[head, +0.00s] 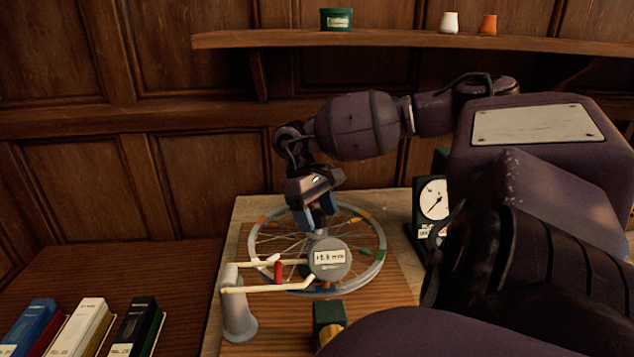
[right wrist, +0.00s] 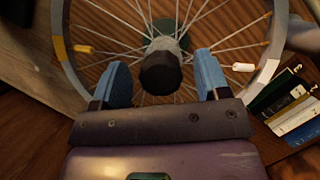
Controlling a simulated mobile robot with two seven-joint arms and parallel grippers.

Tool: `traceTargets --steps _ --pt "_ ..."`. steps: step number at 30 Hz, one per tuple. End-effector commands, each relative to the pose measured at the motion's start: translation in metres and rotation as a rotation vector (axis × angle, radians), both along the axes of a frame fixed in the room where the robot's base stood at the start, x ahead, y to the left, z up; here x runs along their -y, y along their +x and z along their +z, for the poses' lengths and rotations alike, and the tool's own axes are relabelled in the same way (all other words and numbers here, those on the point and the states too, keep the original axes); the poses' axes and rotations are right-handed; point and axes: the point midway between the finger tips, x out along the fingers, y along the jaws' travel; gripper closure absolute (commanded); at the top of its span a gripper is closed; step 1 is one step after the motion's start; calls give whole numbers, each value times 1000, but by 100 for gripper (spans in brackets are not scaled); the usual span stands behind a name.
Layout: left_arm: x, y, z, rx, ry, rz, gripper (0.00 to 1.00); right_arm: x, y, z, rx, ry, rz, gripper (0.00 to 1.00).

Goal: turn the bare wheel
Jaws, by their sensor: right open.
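The bare wheel (head: 379,262) is a grey rim with thin spokes and coloured marks, on the wooden bench in the head view. Its rim (right wrist: 268,75) and spokes fill the upper part of the right wrist view. A dark round hub cap (right wrist: 160,73) sits at its middle. My right gripper (head: 319,216) is above the wheel, pointing down. In the right wrist view its blue fingers (right wrist: 163,82) are open, one on each side of the hub cap in the picture. I cannot tell whether they touch it. My left gripper is not in view.
A round grey labelled disc (head: 330,270) and a grey post (head: 238,312) with cream arms and a red piece stand at the wheel's near side. A dial clock (head: 433,200) is right, a green block (head: 328,318) in front. Books (head: 85,325) lie left; a shelf (head: 400,38) is behind.

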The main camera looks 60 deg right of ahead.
Motion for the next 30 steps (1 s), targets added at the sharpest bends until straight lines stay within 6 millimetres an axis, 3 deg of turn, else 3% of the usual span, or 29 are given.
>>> traceTargets --steps 5,18,30 --pt "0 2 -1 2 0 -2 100 1 8 16 3 -1 0 31" --pt "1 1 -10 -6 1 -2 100 5 36 84 3 0 0 31" --pt "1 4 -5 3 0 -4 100 6 41 100 2 0 0 31"
